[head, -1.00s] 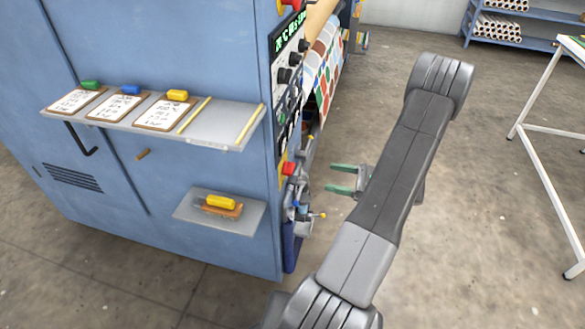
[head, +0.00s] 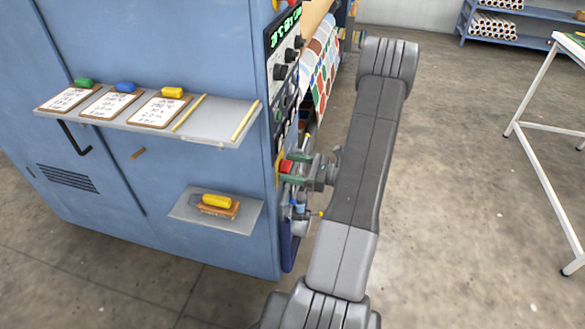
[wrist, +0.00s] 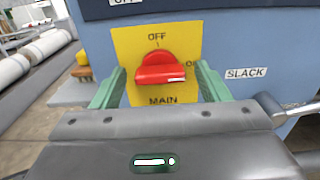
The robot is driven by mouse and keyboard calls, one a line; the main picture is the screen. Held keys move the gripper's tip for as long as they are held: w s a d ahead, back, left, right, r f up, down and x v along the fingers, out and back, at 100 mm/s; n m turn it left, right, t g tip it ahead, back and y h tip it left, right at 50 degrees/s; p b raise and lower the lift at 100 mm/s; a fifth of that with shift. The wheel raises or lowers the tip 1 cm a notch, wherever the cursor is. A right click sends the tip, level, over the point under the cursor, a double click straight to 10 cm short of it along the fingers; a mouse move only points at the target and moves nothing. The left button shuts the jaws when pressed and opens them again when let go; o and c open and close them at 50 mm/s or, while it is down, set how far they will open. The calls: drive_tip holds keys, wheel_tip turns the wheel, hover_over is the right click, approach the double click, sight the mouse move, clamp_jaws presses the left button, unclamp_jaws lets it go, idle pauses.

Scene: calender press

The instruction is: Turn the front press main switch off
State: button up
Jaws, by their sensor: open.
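The main switch is a red rotary handle (wrist: 161,71) on a yellow plate (wrist: 128,42) in the wrist view. The plate reads OFF at the top, MAIN below and a partly hidden label starting with O at the right. The handle lies roughly level, its white mark at the right, toward that label. In the head view the red switch (head: 285,166) shows on the press's panel side. My gripper (wrist: 160,74) is open, with one green finger on each side of the handle; contact cannot be told. In the head view, my gripper (head: 291,169) is at the panel.
A SLACK label (wrist: 246,73) and a metal lever (wrist: 296,106) are right of the switch. A shelf (head: 215,125) with clipboards and a lower shelf (head: 235,225) with a yellow-handled tool project from the press. The floor at right is clear up to a white table frame (head: 545,150).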

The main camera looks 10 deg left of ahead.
drive_tip(key=c, duration=1)
drive_tip(key=shift+f+n+b, duration=0.1)
drive_tip(key=shift+n+b, duration=0.3)
drive_tip(key=n+b, duration=1.6)
drive_tip(key=n, duration=0.1)
drive_tip(key=shift+o, duration=0.2)
drive_tip(key=shift+b, duration=0.4)
drive_tip(key=o, duration=1)
drive_tip(key=shift+c, duration=0.2)
